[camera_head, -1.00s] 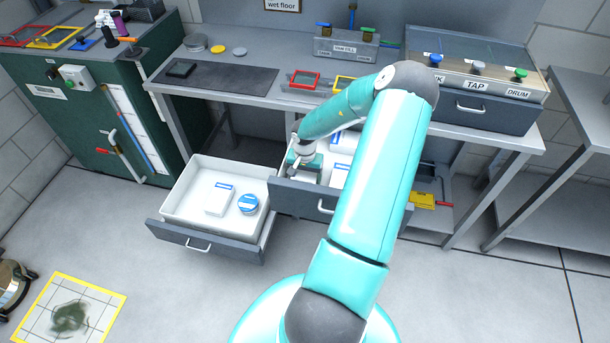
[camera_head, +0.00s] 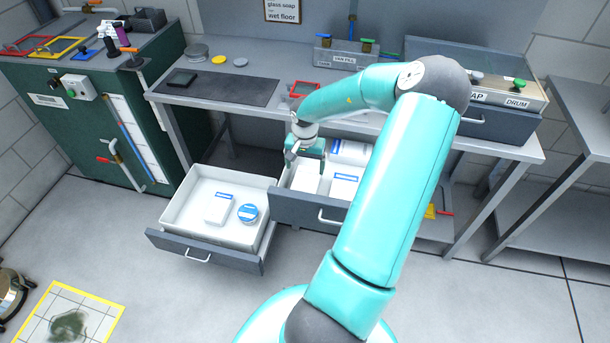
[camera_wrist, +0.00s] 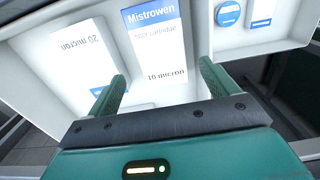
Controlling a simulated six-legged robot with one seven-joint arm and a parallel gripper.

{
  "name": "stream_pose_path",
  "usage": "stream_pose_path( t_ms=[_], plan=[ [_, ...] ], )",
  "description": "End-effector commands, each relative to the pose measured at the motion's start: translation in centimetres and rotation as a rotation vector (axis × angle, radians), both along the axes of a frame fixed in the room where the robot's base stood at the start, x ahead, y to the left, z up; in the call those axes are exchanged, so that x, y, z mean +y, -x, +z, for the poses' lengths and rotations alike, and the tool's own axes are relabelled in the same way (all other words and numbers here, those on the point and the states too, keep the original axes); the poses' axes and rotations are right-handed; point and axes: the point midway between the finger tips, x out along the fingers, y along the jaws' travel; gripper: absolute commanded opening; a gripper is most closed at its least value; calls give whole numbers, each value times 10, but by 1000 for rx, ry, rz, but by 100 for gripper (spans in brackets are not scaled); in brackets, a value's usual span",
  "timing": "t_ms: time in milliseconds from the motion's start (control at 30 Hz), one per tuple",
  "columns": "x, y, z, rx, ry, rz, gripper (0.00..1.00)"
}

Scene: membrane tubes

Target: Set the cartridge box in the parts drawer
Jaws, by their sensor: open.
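A white filter cartridge box with a blue band, marked 10 micron (camera_wrist: 158,42), lies between and beyond my fingertips in the wrist view. A second white box, marked 20 micron (camera_wrist: 84,57), lies beside it. In the head view, my gripper (camera_head: 303,157) is open over the left part of the right-hand open drawer (camera_head: 300,208). Several white boxes lie in that drawer, including one below my gripper (camera_head: 307,178) and one at front right (camera_head: 343,187). My open fingers also show in the wrist view (camera_wrist: 162,72), apart from each other with nothing gripped.
A second open drawer (camera_head: 207,244) at left holds a white box (camera_head: 218,209) and a round blue-topped tin (camera_head: 247,212). The bench (camera_head: 215,92) stands above and behind. A green cabinet (camera_head: 60,120) is at left. A yellow-edged floor mat (camera_head: 98,309) lies at front left.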

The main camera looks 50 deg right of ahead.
Motion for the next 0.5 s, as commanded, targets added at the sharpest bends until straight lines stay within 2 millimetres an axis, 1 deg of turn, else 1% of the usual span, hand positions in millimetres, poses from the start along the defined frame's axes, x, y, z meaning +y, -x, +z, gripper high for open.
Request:
stream_pose_path(
  t_ms=[33,133,367,467,500],
  plan=[
    [0,0,7,0,1,0,86],
    [0,0,14,0,1,0,86],
    [0,-1,17,0,9,3,86],
    [-2,-11,24,-9,79,21,86],
    [-2,-20,30,-19,131,37,86]
  ],
)
